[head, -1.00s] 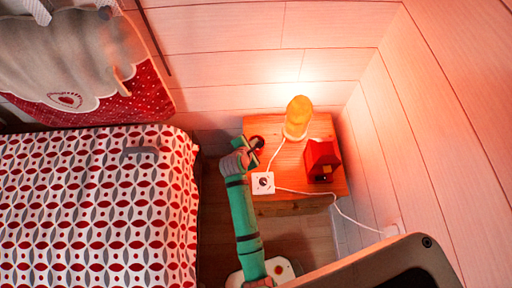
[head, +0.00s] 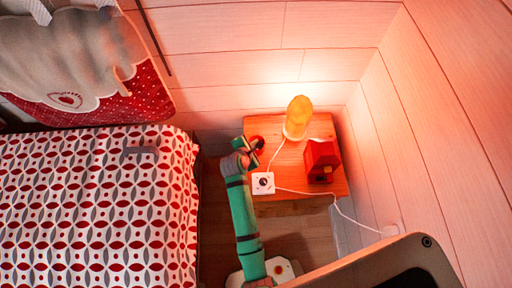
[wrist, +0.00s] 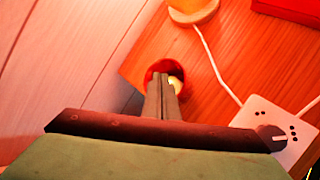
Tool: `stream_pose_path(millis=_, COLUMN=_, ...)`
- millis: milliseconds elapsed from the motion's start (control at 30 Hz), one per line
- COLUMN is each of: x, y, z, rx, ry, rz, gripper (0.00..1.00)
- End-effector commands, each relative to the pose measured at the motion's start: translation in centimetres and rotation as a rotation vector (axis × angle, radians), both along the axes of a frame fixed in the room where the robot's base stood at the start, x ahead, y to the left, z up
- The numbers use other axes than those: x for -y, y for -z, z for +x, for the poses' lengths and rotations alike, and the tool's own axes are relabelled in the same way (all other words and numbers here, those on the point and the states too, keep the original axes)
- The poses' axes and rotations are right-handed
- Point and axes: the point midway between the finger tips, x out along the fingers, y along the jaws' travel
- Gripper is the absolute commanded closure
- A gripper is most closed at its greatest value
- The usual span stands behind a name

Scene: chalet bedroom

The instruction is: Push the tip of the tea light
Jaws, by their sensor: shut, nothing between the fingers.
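The tea light is a small red cup (wrist: 166,63) with a pale yellow inside, near the edge of the wooden nightstand in the wrist view. In the head view the red cup (head: 257,140) shows at the nightstand's back left, partly covered by my gripper. My gripper (wrist: 167,80) is shut and empty. Its fingertips overlap the cup's front and middle in the wrist view and hide part of it. I cannot tell whether they touch it. In the head view my gripper (head: 251,152) is at the nightstand's left side.
On the nightstand (head: 290,208) stand a glowing yellow lamp (head: 298,115), a red house-shaped box (head: 321,157) and a white switch box (head: 263,183) with cables. The bed (head: 95,210) is at left. Plank walls close off the back and right.

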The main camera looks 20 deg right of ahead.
Motion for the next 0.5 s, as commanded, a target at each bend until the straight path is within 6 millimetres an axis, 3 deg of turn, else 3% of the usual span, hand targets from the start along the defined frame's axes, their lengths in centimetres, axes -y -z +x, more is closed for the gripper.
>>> stream_pose_path(millis=500, x=-0.25, y=0.43, z=-0.04, rx=-0.003, ry=-0.003, rz=0.001, gripper=1.0)
